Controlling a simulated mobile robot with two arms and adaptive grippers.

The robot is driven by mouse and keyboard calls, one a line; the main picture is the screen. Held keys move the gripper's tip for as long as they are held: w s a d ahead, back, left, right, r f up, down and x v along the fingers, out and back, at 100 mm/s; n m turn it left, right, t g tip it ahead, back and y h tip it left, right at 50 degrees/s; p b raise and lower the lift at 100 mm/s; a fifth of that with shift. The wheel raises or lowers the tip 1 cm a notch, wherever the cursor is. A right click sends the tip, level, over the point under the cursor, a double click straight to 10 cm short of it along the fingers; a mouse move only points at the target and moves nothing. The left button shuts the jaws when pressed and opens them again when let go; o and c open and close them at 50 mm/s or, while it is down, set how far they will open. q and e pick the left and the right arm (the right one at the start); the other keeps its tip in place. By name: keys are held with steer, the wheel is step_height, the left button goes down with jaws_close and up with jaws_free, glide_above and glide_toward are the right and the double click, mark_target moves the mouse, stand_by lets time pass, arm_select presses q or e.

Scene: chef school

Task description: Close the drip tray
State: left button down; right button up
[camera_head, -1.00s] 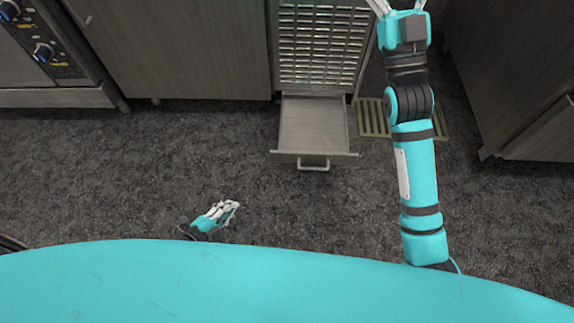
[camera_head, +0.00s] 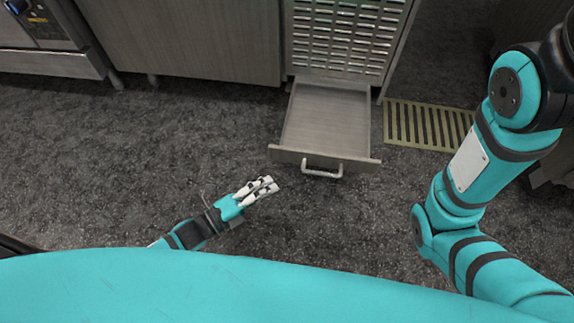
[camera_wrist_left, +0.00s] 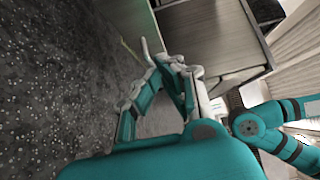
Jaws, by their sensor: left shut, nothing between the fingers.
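The drip tray (camera_head: 325,118) is a grey metal drawer pulled out from the bottom of a cabinet with a slotted front. Its front panel carries a bar handle (camera_head: 322,172). My left gripper (camera_head: 270,186) is shut and empty. It is to the left of the handle and a little nearer to me, apart from the tray in the head view. In the left wrist view my left gripper's fingers (camera_wrist_left: 172,62) show in front of a grey metal surface. My right arm enters at the right, but its gripper is outside the head view.
A slotted floor grate (camera_head: 430,124) lies to the right of the tray. Grey cabinets (camera_head: 185,40) and an oven (camera_head: 45,40) stand at the back left. The dark floor in front of the tray is clear.

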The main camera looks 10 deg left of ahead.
mark_target(302, 153)
arm_select(q)
steer(key=w+d+b, duration=0.1)
steer(key=w, duration=0.1)
steer(key=w+d+b, duration=0.1)
steer(key=w+b, duration=0.1)
steer(key=w, duration=0.1)
steer(key=w+d+b, duration=0.2)
steer(key=shift+w, duration=0.4)
steer(key=shift+w+a, duration=0.1)
